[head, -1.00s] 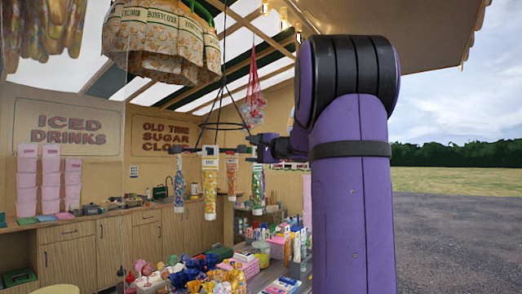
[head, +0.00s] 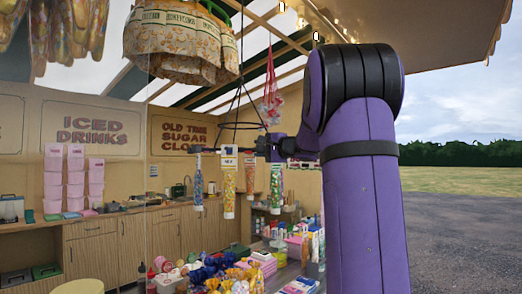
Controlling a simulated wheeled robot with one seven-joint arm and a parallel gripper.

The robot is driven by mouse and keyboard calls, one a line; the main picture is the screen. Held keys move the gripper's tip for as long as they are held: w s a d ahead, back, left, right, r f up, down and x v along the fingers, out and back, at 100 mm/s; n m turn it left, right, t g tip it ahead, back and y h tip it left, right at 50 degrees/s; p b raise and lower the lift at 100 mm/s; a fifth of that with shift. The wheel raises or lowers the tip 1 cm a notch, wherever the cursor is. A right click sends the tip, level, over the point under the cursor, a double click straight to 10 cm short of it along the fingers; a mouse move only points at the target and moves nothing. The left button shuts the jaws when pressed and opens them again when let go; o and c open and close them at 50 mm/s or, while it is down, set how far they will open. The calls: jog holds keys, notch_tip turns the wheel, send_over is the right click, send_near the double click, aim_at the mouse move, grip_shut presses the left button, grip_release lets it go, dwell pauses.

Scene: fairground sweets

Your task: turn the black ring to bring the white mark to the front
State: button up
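The black ring (head: 241,126) hangs on thin dark lines under the awning, in the middle of the head view. Several sweet tubes hang below it, among them an orange-and-yellow one (head: 229,190), a blue multicoloured one (head: 198,185) and a green one (head: 275,188). A white tag (head: 229,158) shows above the orange-and-yellow tube; I cannot tell whether it is the white mark. My gripper (head: 268,147) is at the right side of the hanging tubes, close to or touching the ring's assembly. Its fingers are too small and dark to tell open from shut.
A red net bag (head: 271,100) hangs just behind, above my gripper. A cluster of printed bags (head: 180,40) hangs at upper left. Below is a crowded display of sweets (head: 225,272). A counter (head: 95,230) with pink boxes (head: 75,170) runs along the back wall. Open ground lies right.

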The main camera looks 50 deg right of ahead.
jog(key=shift+d, duration=0.15)
jog(key=shift+s+d, duration=0.3)
jog(key=shift+d, duration=0.65)
jog(key=shift+s+d, duration=0.35)
jog(key=shift+d, duration=0.55)
jog(key=shift+s+d, duration=0.3)
jog(key=shift+d, duration=0.65)
jog(key=shift+s+d, duration=0.1)
jog(key=shift+d, duration=2.95)
jog(key=shift+w+d, duration=0.65)
jog(key=shift+d, duration=1.2)
jog(key=shift+w+d, duration=0.7)
jog(key=shift+d, duration=1.2)
jog(key=shift+w+d, duration=0.65)
jog(key=shift+d, duration=1.2)
